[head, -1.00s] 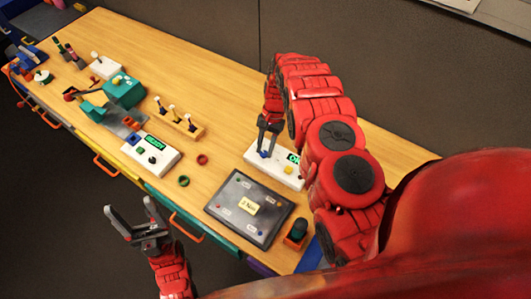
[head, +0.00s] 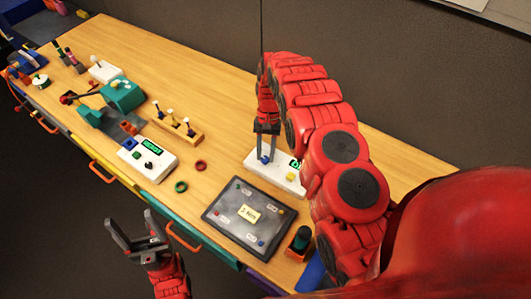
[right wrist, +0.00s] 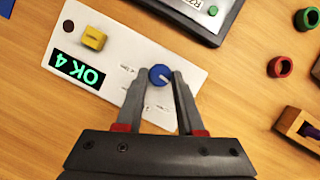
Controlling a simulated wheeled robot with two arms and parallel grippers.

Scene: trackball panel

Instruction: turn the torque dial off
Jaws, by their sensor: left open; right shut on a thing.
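A white panel box (head: 277,172) stands on the bench and carries a blue dial (right wrist: 160,75) with a white pointer mark. My right gripper (right wrist: 162,72) is shut on the blue dial, one finger on each side. In the head view my right gripper (head: 265,156) reaches down onto it from above. Small labels surround the dial, too small to read. The box's green display (right wrist: 80,73) reads "OK 4", and a yellow knob (right wrist: 94,38) sits beside it. My left gripper (head: 139,240) is open and empty, off the bench's front edge.
A dark tablet-like panel (head: 225,217) lies in front of the white box. A green ring (head: 181,187) and a red ring (head: 200,165) lie to the left. Another white box (head: 142,165) with a green display stands further left. The bench's back strip is clear.

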